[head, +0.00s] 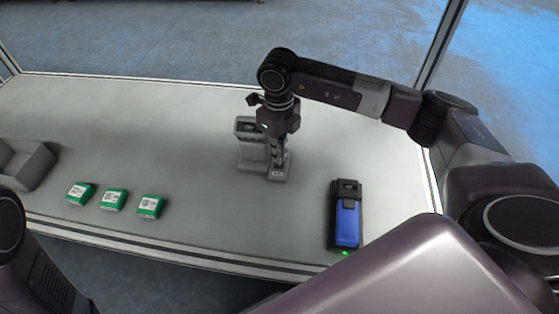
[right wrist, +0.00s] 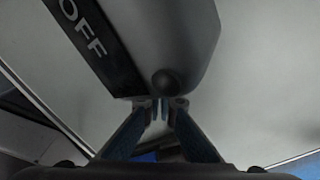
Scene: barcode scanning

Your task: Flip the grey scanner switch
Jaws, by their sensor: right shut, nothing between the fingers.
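The grey scanner (head: 248,158) stands on the table near the middle, partly hidden behind my right gripper (head: 277,160). In the right wrist view, the scanner's grey body (right wrist: 185,30) fills the top, with a black strip reading OFF (right wrist: 85,35) and a dark round knob (right wrist: 165,81). The fingertips of my right gripper (right wrist: 160,108) are together and empty, just below the knob. I cannot tell whether they touch it. My left gripper is out of view.
Several green-and-white boxes (head: 113,200) lie on the table (head: 200,110) at the left, near a grey tray (head: 37,168). A blue and black device (head: 347,222) lies near the front edge at right. The table behind the scanner is clear.

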